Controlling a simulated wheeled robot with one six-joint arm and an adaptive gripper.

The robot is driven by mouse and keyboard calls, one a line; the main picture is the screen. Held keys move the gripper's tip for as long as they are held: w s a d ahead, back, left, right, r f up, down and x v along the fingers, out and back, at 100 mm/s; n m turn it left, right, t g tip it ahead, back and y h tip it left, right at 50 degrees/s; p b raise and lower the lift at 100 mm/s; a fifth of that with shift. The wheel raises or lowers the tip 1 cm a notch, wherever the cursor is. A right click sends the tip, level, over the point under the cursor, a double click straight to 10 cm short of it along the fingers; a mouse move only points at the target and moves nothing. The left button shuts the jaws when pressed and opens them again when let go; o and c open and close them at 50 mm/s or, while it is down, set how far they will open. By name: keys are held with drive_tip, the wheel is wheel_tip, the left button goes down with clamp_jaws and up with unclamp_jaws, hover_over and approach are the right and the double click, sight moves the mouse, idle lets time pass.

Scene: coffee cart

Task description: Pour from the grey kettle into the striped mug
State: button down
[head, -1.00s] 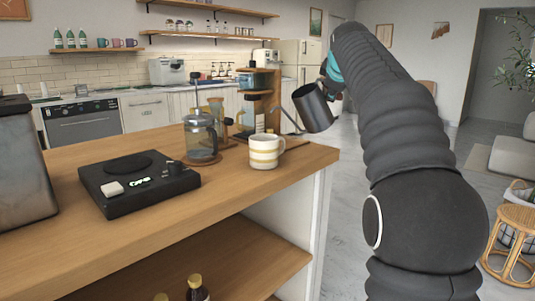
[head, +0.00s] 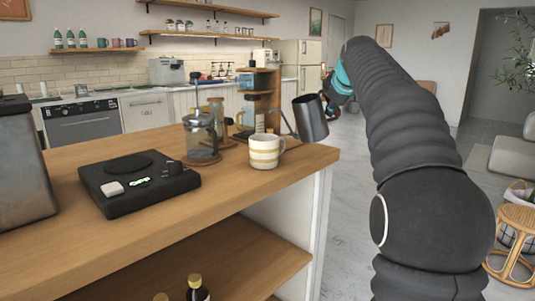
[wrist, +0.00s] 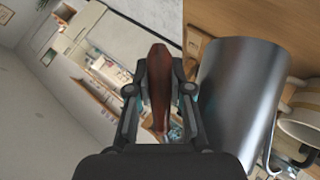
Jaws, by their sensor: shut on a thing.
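The grey kettle (head: 311,117) hangs in the air at the right end of the counter, nearly upright with a slight tilt. Its thin spout points left, towards the striped mug (head: 265,151), with its tip above the mug's right side. My gripper (wrist: 159,90) is shut on the kettle's brown handle (wrist: 158,75); in the head view the arm partly hides it. The kettle body (wrist: 240,95) fills the right of the wrist view, with part of the mug (wrist: 303,122) beyond it. The mug is white with yellow bands and stands upright on the counter. I see no stream of liquid.
A glass press (head: 201,136) stands on a coaster left of the mug. A black scale (head: 136,184) lies further left, with a metal box (head: 22,165) at the edge. A wooden stand (head: 262,95) is behind the mug. Open floor lies to the right.

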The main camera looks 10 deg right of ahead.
drive_tip(key=shift+f+m+g+y+b, duration=0.2)
drive_tip(key=shift+f+m+y, duration=0.3)
drive_tip(key=shift+f, duration=0.9)
drive_tip(key=shift+f+m+g+y+b, duration=0.25)
drive_tip(key=shift+f+y, duration=0.35)
drive_tip(key=shift+f, duration=0.8)
drive_tip(key=shift+r+p, duration=0.45)
drive_tip(key=shift+r, duration=2.1)
